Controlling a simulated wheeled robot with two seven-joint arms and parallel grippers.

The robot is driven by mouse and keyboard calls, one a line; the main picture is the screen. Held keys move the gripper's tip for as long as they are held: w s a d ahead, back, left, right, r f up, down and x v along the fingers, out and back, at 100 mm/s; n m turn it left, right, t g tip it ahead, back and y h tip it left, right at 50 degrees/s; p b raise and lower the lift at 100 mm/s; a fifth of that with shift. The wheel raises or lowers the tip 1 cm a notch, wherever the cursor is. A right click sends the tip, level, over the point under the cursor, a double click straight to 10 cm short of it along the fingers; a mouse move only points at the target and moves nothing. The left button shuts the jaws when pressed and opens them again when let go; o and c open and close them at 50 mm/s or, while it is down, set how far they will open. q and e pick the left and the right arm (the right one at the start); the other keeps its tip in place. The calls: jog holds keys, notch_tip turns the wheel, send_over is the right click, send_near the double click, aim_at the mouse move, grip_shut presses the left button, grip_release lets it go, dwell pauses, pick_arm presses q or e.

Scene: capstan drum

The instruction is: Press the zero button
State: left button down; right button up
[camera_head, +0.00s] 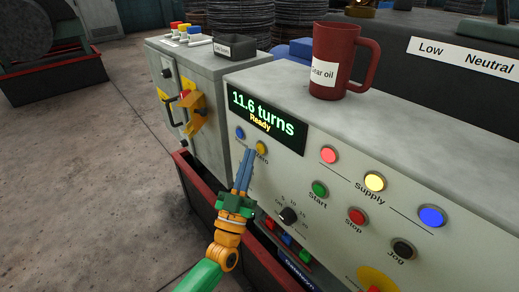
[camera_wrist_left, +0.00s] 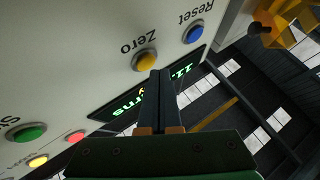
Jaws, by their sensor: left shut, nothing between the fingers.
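The zero button (camera_head: 261,149) is a small yellow round button on the sloped panel, just below the display (camera_head: 265,121), which reads "11.6 turns" and "Ready". In the left wrist view the zero button (camera_wrist_left: 146,60) sits by an upside-down "Zero" label. My left gripper (camera_head: 249,153) is shut and empty, its fingertips beside the button in the head view. In the left wrist view the fingertips (camera_wrist_left: 157,73) overlap the button's edge; I cannot tell whether they touch it. The blue Reset button (camera_head: 240,133) is close by. My right gripper is not in view.
Several other buttons sit on the panel, including the green Start (camera_head: 320,188) and red Stop (camera_head: 357,215). A dark red gear oil jug (camera_head: 341,62) stands on top. A grey cabinet (camera_head: 197,65) with a yellow-handled switch stands at left.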

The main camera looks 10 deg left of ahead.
pick_arm(q)
jog(key=shift+w+d, duration=0.2)
jog(key=shift+w, duration=0.05)
jog(key=shift+w+d+b, duration=0.2)
jog(key=shift+w+b, duration=0.1)
jog(key=shift+b, duration=0.05)
dwell(0.6)
jog(key=shift+s+r, duration=0.1)
jog(key=shift+s+a+p, duration=0.45)
jog(key=shift+s+p, duration=0.05)
jog(key=shift+s, duration=0.05)
jog(key=s+a+p, duration=0.1)
jog(key=s, duration=0.1)
jog(key=s+a+p, duration=0.1)
jog(key=s+a, duration=0.1)
jog(key=shift+p, duration=0.3)
